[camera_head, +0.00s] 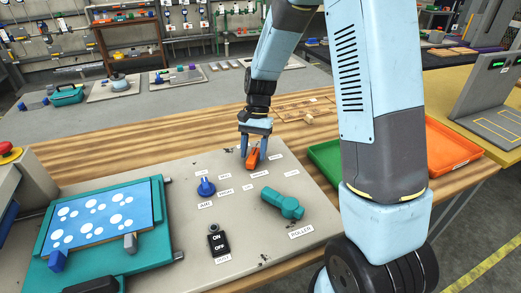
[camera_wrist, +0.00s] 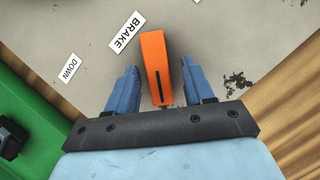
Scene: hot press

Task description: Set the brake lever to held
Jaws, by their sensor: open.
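The orange brake lever (camera_head: 253,159) stands on the grey panel, near its far edge, in the head view. In the wrist view the lever (camera_wrist: 155,62) is an orange bar with a dark slot, next to a BRAKE label (camera_wrist: 127,32). My gripper (camera_head: 255,147) is low over the panel at the lever. Its blue fingers (camera_wrist: 160,72) are open, one on each side of the lever, with visible gaps. The lever's pivot is hidden, and I cannot read which label it points to.
The panel (camera_head: 165,195) also bears a blue knob (camera_head: 206,187), a teal roller handle (camera_head: 284,204) and a black ON/OFF switch (camera_head: 218,242). A teal press with a blue dotted plate (camera_head: 98,219) is at left. Green (camera_head: 326,158) and orange (camera_head: 450,146) trays lie right.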

